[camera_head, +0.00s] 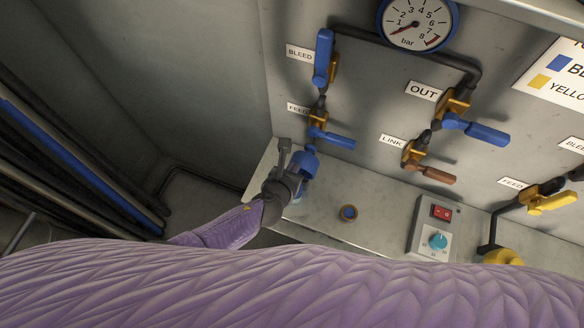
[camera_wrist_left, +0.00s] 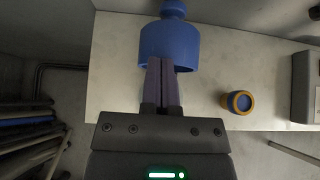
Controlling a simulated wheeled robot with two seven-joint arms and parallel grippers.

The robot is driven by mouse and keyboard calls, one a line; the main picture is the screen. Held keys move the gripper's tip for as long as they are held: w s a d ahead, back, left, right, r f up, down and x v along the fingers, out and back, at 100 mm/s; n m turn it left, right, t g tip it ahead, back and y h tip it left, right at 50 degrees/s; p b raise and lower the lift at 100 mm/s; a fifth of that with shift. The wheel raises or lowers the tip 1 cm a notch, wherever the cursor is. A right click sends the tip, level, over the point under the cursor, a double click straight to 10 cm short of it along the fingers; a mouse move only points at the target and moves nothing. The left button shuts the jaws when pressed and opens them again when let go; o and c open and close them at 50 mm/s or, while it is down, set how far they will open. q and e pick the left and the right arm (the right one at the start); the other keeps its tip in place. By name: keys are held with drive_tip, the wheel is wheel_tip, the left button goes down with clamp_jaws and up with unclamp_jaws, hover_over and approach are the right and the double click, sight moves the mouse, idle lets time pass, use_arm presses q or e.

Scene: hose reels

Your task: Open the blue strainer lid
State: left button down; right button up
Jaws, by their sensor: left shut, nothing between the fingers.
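The blue strainer (camera_head: 305,161) stands at the left end of the bench, below the blue feed valve. Its rounded blue top and wider blue skirt also show in the wrist view (camera_wrist_left: 170,42). I cannot tell a lid seam on it. My left gripper (camera_head: 294,180) is at the strainer's near left side and hides part of it. In the wrist view its two fingers (camera_wrist_left: 160,63) are together and empty, with tips overlapping the lower edge of the blue skirt. I cannot tell if they touch it. My right gripper is not in view.
Blue-handled valves (camera_head: 332,138) and a gauge (camera_head: 418,24) are on the panel above. A small brass fitting with a blue centre (camera_head: 348,213) is right of the strainer. A switch box (camera_head: 434,228) stands farther right.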

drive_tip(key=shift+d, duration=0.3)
use_arm(q)
drive_tip(key=p+v, duration=0.6)
drive_tip(key=v, duration=0.4)
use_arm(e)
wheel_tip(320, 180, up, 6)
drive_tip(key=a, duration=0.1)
use_arm(q)
drive_tip(key=s+a+f+n+g+y+b, duration=0.1)
drive_tip(key=s+a+f+n+b, duration=0.15)
drive_tip(key=f+n, duration=0.3)
drive_tip(key=s+a+f+n+g+y+b, duration=0.1)
drive_tip(key=s+a+f+n+g+b, duration=0.15)
drive_tip(key=f+n+b, duration=0.35)
drive_tip(key=s+a+f+n+g+y+b, duration=0.1)
drive_tip(key=s+a+f+n+b, duration=0.2)
drive_tip(key=f, duration=0.4)
drive_tip(key=s+a+f+n+g+b, duration=0.2)
drive_tip(key=s+f+n, duration=0.5)
drive_tip(key=n, duration=0.4)
drive_tip(key=s+a+f+n+g+b, duration=0.3)
drive_tip(key=s+f+n, duration=0.3)
drive_tip(key=s+n, duration=0.4)
drive_tip(key=shift+a+f+n+y+b, duration=0.15)
drive_tip(key=shift+f+n+y+b, duration=0.2)
drive_tip(key=shift+n+b, duration=0.35)
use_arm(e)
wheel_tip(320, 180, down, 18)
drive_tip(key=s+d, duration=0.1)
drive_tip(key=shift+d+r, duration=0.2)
